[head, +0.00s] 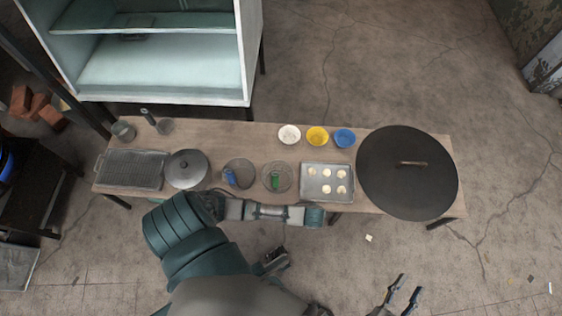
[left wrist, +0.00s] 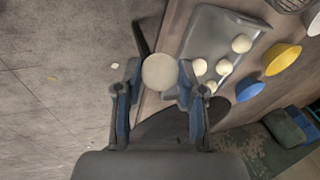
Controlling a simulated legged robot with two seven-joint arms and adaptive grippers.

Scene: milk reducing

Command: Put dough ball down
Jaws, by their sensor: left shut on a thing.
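A pale round dough ball (left wrist: 159,72) sits between the fingertips of my left gripper (left wrist: 158,76), which is shut on it. In the left wrist view the ball appears beside the metal tray (left wrist: 208,27), over the table's front edge; its height above it is unclear. In the head view my left arm reaches along the table front to just below the tray (head: 303,193); its fingers and the held ball cannot be made out. Several dough balls (head: 326,171) lie on the tray. My right gripper (head: 400,296) is open and empty over the floor, in front of the table.
White (head: 289,134), yellow (head: 317,136) and blue (head: 344,138) bowls stand behind the tray. A large dark round lid (head: 408,185) is to its right. Two round containers (head: 278,177), a lidded pot (head: 187,170) and a rack (head: 131,170) are to its left.

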